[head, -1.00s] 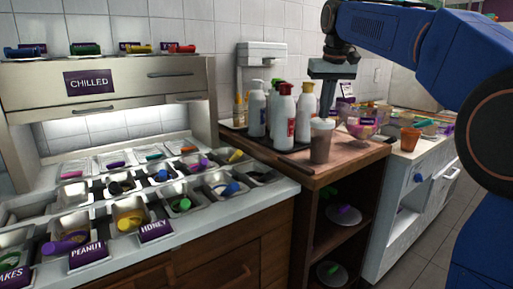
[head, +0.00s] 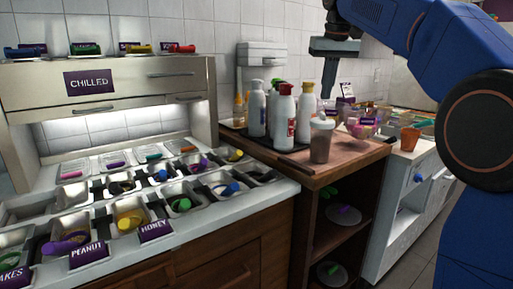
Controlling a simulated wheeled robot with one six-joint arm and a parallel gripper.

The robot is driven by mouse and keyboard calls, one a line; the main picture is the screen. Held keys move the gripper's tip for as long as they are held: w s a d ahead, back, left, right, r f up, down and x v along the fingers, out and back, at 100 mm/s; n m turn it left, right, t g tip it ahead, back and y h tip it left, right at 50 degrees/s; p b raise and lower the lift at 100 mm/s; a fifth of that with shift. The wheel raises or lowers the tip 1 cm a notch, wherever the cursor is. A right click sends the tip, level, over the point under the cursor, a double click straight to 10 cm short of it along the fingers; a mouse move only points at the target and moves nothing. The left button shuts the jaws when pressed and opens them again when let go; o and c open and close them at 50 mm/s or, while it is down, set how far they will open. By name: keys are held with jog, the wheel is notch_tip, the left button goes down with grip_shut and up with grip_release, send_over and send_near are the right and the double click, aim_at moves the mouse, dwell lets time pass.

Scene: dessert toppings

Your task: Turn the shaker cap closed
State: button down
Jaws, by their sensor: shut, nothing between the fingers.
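The shaker (head: 320,148) stands upright near the front of the wooden counter, with a brown lower part and a pale cap (head: 321,123) on top. My gripper (head: 328,110) points down from above, its fingers together and empty. The fingertips are right at the top of the cap, slightly to its right in the head view. I cannot tell whether they touch it. The cap's turned position is too small to read.
Several white pump and squeeze bottles (head: 285,112) stand close behind and left of the shaker on a dark tray. A glass bowl (head: 363,127) and an orange cup (head: 409,139) are to the right. Topping bins (head: 130,212) fill the left counter.

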jog(key=shift+s+d+f, duration=0.1)
jog(key=shift+d+f, duration=0.45)
jog(key=shift+f, duration=0.45)
jog(key=shift+w+d+f, duration=0.1)
jog(key=shift+d+f, duration=0.45)
jog(key=shift+f, duration=0.5)
jog(key=shift+s+d+f, duration=0.1)
jog(key=shift+d+f, duration=0.45)
jog(key=shift+f, duration=0.45)
jog(key=shift+w+a, duration=0.3)
jog(key=shift+w, duration=0.25)
jog(key=shift+s+a, duration=0.25)
jog(key=shift+a, duration=0.45)
jog(key=shift+w+a, duration=0.1)
jog(key=shift+a, duration=0.6)
jog(key=shift+s, duration=0.35)
jog(key=w+v, duration=0.1)
jog(key=v, duration=0.5)
jog(key=shift+w, duration=0.2)
